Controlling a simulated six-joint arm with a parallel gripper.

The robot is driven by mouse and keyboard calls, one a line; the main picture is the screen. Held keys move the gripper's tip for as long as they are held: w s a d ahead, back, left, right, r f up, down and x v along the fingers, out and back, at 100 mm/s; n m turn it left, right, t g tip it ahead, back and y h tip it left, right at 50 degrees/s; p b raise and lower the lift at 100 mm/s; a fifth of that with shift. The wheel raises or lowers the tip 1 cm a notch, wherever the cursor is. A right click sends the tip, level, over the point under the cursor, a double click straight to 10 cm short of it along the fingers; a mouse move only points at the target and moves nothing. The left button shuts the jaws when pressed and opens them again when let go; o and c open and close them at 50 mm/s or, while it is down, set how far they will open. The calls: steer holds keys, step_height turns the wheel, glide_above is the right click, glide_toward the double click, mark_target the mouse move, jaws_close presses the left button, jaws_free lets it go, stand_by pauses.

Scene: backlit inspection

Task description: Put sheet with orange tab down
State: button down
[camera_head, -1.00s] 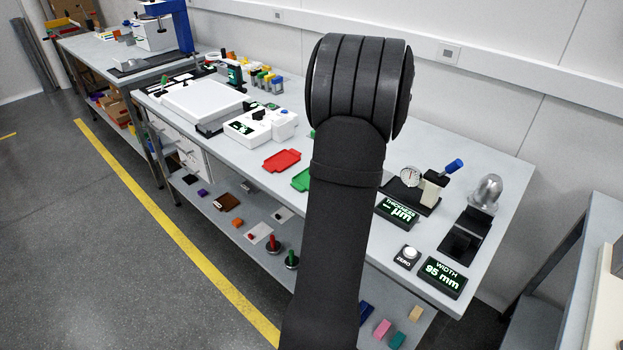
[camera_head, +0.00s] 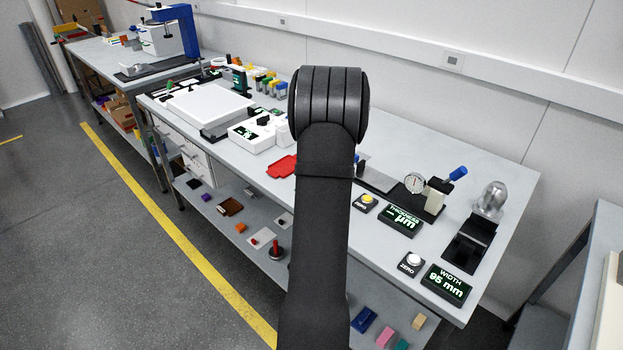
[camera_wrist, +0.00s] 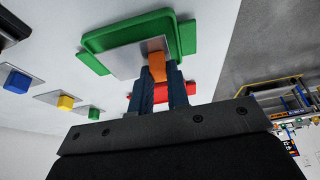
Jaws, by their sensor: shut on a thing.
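The thin grey sheet with an orange tab (camera_wrist: 157,67) shows in the wrist view. My gripper (camera_wrist: 160,80) has its two dark blue fingers shut on the orange tab. The grey sheet plate (camera_wrist: 128,60) lies over the green tray (camera_wrist: 92,42) and covers part of it. I cannot tell whether the sheet touches the tray floor. In the head view my arm hides the gripper, the sheet and the green tray.
A red tray (camera_head: 281,167) is beside the arm on the bench. In the wrist view, sheets with blue (camera_wrist: 17,82), yellow (camera_wrist: 65,102) and green (camera_wrist: 93,113) tabs lie to the left. A dial gauge (camera_head: 414,183) and thickness display (camera_head: 401,220) stand right of my arm.

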steer(key=shift+f, duration=0.85)
steer(key=shift+f, duration=0.1)
steer(key=c, duration=1.4)
jaws_free()
steer(key=v, duration=1.2)
